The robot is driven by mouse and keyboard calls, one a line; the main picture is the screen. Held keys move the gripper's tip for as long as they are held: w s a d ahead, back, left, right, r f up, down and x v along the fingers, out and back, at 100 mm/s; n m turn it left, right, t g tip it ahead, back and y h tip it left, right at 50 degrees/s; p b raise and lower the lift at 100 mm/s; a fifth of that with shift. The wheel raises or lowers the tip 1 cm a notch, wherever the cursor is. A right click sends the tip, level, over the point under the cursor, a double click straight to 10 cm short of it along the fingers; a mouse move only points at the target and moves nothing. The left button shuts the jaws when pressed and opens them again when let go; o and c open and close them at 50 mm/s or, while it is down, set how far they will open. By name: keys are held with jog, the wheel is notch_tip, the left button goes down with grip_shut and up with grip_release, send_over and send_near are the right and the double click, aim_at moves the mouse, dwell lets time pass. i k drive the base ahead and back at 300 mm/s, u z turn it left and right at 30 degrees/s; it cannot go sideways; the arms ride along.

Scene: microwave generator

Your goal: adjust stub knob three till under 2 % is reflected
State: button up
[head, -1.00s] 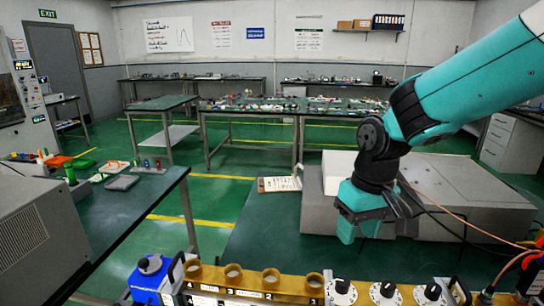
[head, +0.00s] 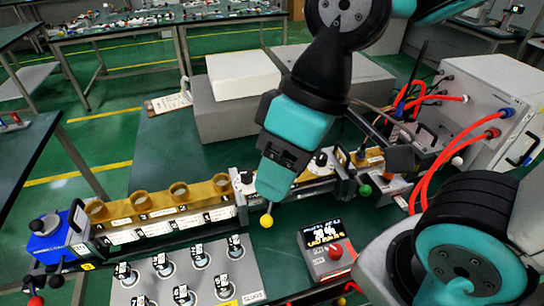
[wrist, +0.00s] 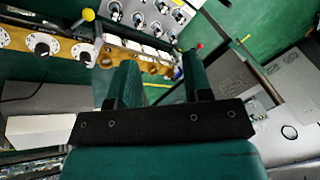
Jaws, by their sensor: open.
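The stub tuner is a row of white dials with black knobs on the long waveguide. In the head view one knob (head: 245,178) shows left of my gripper (head: 272,190) and another knob (head: 321,158) to its right. My gripper hides the part between them. In the wrist view two dials (wrist: 42,45) (wrist: 83,53) show at upper left. My open gripper (wrist: 160,76) has nothing between its fingers and is not on a knob. A small meter (head: 322,236) with a lit display stands in front; I cannot read its figures surely.
Yellow-ball lever (head: 266,221) and green-ball lever (head: 365,190) stick out near the dials. Brass waveguide openings (head: 137,198) run left to a blue unit (head: 50,242). A grey panel of knobs (head: 235,270) lies in front. Red cables (head: 440,140) arch at right. Grey boxes (head: 225,110) stand behind.

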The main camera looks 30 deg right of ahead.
aim_at(246, 175)
jog(key=u, duration=0.9)
jog(key=k, duration=0.75)
jog(key=z, duration=0.7)
jog(key=i, duration=0.5)
